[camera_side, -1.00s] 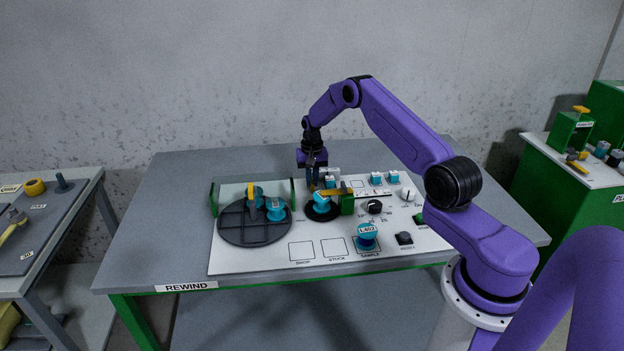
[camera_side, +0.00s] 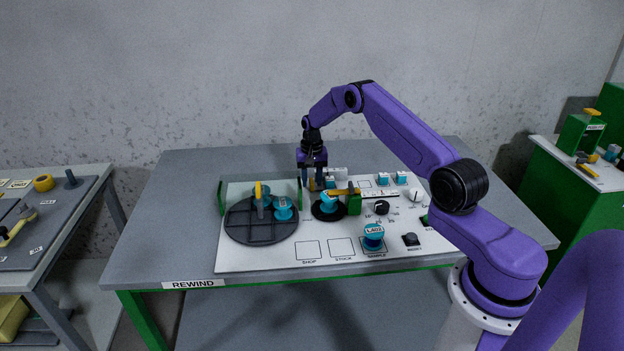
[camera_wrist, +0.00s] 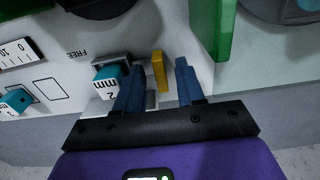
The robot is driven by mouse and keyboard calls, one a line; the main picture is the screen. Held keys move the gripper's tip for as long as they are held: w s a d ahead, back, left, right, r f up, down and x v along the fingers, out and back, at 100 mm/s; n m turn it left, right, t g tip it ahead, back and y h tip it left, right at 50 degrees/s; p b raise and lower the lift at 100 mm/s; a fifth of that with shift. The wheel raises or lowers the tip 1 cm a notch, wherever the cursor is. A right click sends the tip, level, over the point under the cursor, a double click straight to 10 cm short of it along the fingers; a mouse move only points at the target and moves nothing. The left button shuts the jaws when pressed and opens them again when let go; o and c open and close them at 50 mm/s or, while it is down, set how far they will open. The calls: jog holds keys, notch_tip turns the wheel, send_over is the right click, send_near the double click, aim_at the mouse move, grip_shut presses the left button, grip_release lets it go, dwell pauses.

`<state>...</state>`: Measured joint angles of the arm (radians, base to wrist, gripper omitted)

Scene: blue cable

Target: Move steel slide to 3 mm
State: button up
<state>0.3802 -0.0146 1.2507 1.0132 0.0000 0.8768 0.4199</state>
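The likely steel slide (camera_wrist: 112,60) is a grey metal part around a cyan block (camera_wrist: 106,78) marked "2 mm" in the wrist view. A yellow upright tab (camera_wrist: 159,70) stands beside it, and my gripper (camera_wrist: 159,65) has one blue finger on each side of this tab. Gaps show between tab and fingers, so the gripper is open. In the side view my gripper (camera_side: 314,184) points down at the back of the white panel (camera_side: 262,262), left of the grey part (camera_side: 338,172). The exact slide edges and any scale beside it are hidden or too small to read.
A green upright (camera_wrist: 212,28) stands near the right finger. Cyan blocks (camera_side: 401,178) and knobs lie to the right.

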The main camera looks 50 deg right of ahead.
jog(key=shift+r, duration=0.1)
notch_tip(320, 180, up, 17)
jog(key=shift+r, duration=0.15)
dwell(0.4)
